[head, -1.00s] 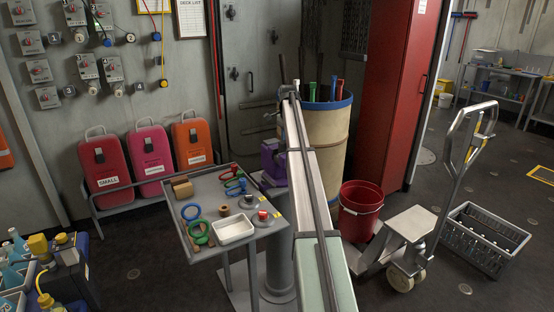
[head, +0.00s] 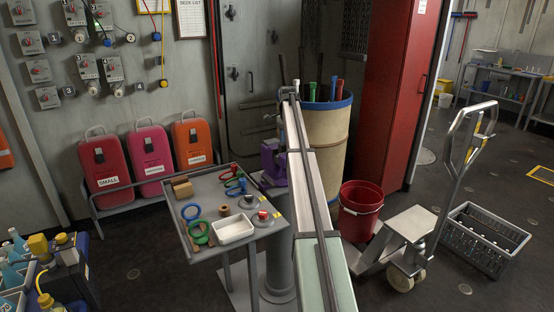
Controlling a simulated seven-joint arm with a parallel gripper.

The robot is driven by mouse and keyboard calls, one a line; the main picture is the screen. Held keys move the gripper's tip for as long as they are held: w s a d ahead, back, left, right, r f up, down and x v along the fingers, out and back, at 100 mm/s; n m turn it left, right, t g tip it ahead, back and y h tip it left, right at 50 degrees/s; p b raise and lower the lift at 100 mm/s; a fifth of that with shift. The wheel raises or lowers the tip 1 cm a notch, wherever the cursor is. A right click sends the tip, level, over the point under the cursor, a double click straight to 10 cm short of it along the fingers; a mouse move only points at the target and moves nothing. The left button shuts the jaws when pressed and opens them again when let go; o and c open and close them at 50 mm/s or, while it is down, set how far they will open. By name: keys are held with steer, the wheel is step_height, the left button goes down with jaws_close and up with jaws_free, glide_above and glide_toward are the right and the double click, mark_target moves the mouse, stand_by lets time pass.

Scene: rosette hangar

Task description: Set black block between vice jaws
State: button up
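A purple vice (head: 270,163) stands beside the far right part of the grey table (head: 205,188). My arm partly covers the vice, and its jaws are too small and hidden to read. I cannot make out a black block anywhere in this view. My arm reaches up the middle of the picture and ends near the barrel, above and beyond the vice. Small grey parts at the arm's far end may belong to my gripper, but its fingers are hidden or too small to tell open from shut.
The table holds a tan block (head: 182,187), a white tray (head: 234,230), blue, green and red-handled items and small knobbed discs. A tan barrel (head: 327,150) with rods stands behind my arm. A red bucket (head: 361,208) and a pallet jack (head: 410,236) stand to the right.

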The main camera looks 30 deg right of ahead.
step_height(320, 180, up, 14)
stand_by(0.6)
